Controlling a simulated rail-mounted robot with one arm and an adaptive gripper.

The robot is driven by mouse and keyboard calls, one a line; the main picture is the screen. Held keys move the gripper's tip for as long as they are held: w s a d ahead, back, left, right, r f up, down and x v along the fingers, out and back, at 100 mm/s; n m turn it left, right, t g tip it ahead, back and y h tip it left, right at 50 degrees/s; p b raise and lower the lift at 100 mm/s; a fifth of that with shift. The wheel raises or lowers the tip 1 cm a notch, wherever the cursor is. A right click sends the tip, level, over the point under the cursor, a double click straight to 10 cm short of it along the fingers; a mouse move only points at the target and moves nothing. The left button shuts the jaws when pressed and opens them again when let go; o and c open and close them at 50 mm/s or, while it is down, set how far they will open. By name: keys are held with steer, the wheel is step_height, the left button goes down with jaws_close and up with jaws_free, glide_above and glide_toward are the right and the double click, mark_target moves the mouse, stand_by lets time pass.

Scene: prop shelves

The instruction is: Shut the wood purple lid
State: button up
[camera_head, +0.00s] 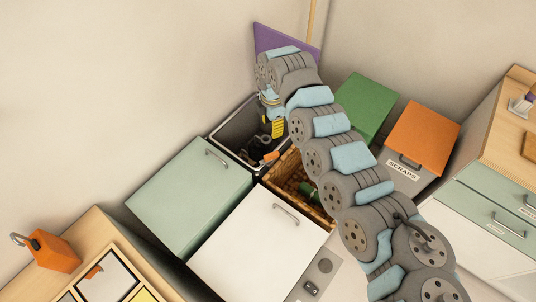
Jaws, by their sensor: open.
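The purple lid (268,38) stands raised, leaning near the wall behind an open dark-lined bin (228,131). It looks like a flat panel, and my arm covers its lower right part. My arm reaches up from the lower right and bends down over the bin. My gripper (271,133) points down over the bin's right part, below and in front of the lid and apart from it. It is open, small in view and partly hidden by my wrist. No object shows between its fingers.
Dark and orange items lie in the bin. A wicker basket (318,212) is beside it. Green (367,100) and orange (424,130) lids lie to the right. A pale green cabinet (185,195) and a white one (255,245) stand in front.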

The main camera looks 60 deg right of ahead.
mark_target(272, 154)
step_height(272, 154, down, 17)
steer(key=b, duration=0.3)
steer(key=shift+b, duration=0.4)
steer(key=shift+r, duration=0.1)
jaws_close()
